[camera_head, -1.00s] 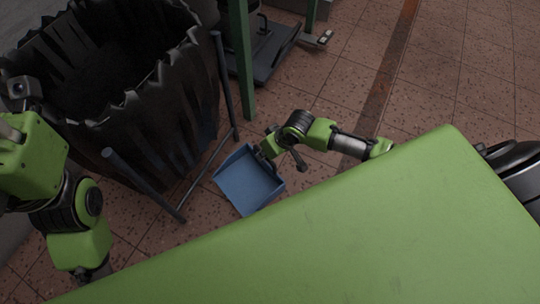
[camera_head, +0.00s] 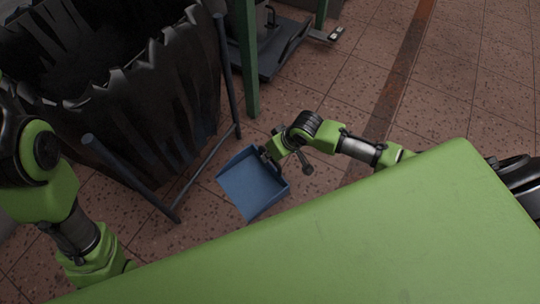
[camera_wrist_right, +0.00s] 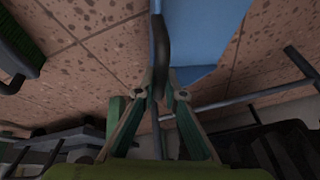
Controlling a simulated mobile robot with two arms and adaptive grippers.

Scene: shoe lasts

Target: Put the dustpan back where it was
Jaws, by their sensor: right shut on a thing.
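The blue dustpan (camera_head: 252,187) is low by the tiled floor, beside the dark metal frame of the bag bin, its open tray facing up. I cannot tell whether it touches the floor. My right gripper (camera_head: 270,153) is at its back edge. In the right wrist view my right gripper (camera_wrist_right: 160,96) is shut on the dustpan's dark, thin handle, and the blue pan (camera_wrist_right: 205,32) shows beyond the fingers. My left arm shows at the left of the head view, but its gripper is out of sight.
A large black bag bin (camera_head: 150,110) stands at the left in a frame with dark bars (camera_head: 130,178). A green post (camera_head: 246,60) and a dark platform (camera_head: 280,47) are behind. A green-bristled brush (camera_wrist_right: 22,45) shows in the wrist view. Floor at the right is open.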

